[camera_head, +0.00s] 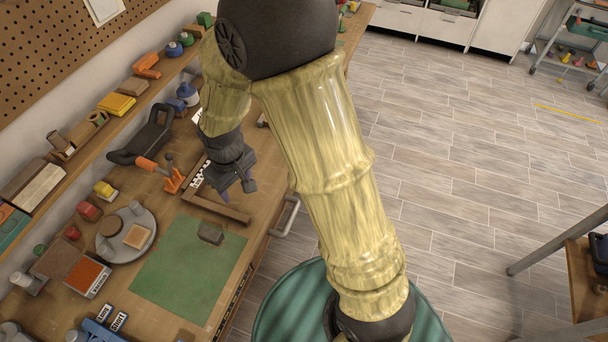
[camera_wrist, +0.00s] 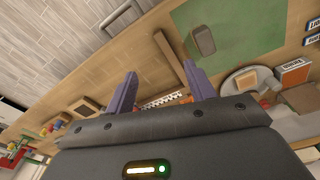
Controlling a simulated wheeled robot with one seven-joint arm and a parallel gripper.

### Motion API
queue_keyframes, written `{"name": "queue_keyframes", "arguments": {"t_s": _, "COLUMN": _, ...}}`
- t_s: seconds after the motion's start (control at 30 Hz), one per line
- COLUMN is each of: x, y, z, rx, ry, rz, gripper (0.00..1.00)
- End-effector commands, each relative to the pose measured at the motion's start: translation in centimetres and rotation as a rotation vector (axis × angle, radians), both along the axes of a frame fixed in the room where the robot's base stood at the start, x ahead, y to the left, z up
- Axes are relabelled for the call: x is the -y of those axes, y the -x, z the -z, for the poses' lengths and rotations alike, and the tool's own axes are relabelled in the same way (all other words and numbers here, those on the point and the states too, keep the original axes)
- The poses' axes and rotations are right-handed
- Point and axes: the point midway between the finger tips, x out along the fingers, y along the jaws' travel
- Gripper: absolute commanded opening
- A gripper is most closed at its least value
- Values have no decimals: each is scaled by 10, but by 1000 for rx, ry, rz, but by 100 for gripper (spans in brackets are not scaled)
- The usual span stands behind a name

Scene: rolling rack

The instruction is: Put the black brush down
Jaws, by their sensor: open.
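A small dark block (camera_head: 210,233), which looks like the black brush, lies at the upper edge of the green mat (camera_head: 180,280). It also shows in the wrist view (camera_wrist: 203,40), near the mat's lower left edge, apart from my fingers. My gripper (camera_head: 240,186) is above the workbench, beyond the mat in the head view. In the wrist view its two purple fingers (camera_wrist: 161,74) are spread, with nothing held between them.
A wooden bar (camera_head: 216,207) lies just under my gripper, beside a black-and-white checked strip. A round grey turntable (camera_head: 126,247) stands left of the mat. An orange-handled clamp (camera_head: 172,180) lies behind. Most of the mat is bare.

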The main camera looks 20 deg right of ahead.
Motion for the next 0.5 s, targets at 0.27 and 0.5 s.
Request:
{"name": "queue_keyframes", "arguments": {"t_s": 0.27, "x": 111, "y": 46, "z": -54, "rx": 95, "ry": -41, "rz": 369, "gripper": 54}}
{"name": "queue_keyframes", "arguments": {"t_s": 0.5, "x": 149, "y": 80, "z": -68, "rx": 137, "ry": -59, "rz": 536, "gripper": 54}}
